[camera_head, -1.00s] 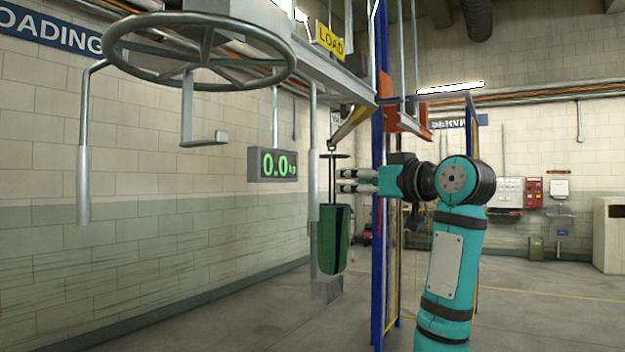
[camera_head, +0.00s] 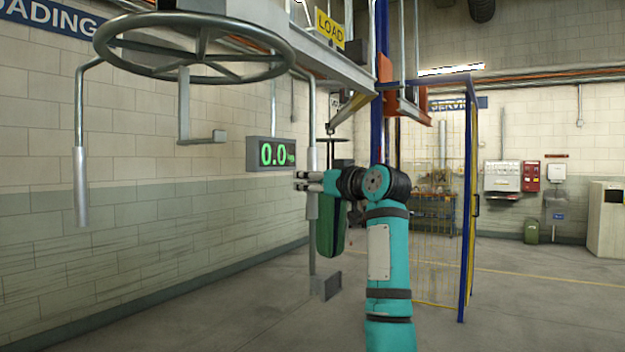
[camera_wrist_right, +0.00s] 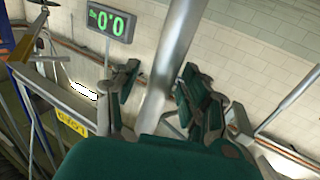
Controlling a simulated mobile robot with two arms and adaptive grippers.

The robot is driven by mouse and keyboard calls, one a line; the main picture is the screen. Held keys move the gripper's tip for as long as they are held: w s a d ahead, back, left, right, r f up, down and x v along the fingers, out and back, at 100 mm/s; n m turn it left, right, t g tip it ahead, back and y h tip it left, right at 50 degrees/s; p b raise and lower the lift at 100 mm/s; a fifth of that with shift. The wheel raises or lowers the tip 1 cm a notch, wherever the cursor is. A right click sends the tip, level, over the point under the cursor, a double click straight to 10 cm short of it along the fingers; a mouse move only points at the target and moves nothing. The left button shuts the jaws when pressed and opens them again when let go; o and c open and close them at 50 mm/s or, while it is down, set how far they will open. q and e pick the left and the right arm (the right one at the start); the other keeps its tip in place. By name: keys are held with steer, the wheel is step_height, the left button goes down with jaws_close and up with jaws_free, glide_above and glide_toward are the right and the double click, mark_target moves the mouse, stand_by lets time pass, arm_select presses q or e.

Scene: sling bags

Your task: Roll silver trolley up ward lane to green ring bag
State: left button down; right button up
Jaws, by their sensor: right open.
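A silver overhead frame carries a large handwheel (camera_head: 195,45) and two drop handles, the left one (camera_head: 82,185) and the right one (camera_head: 312,120). I cannot tell for certain that this frame is the trolley. A green bag (camera_head: 328,240) hangs behind the right handle, partly hidden by my right arm. My right gripper (camera_head: 300,181) is open at the right handle. In the right wrist view its dark green fingers (camera_wrist_right: 160,88) stand on either side of a silver bar (camera_wrist_right: 178,45); contact is unclear. My left gripper is out of view.
A lit display (camera_head: 271,154) reading 0.0 hangs left of the right handle. A yellow LOAD sign (camera_head: 330,30) is above. A blue post and yellow mesh cage (camera_head: 435,250) stand right of my arm. The floor (camera_head: 225,310) is open in front.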

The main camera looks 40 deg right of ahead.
jaws_close()
steer(key=shift+w, duration=0.15)
stand_by(0.4)
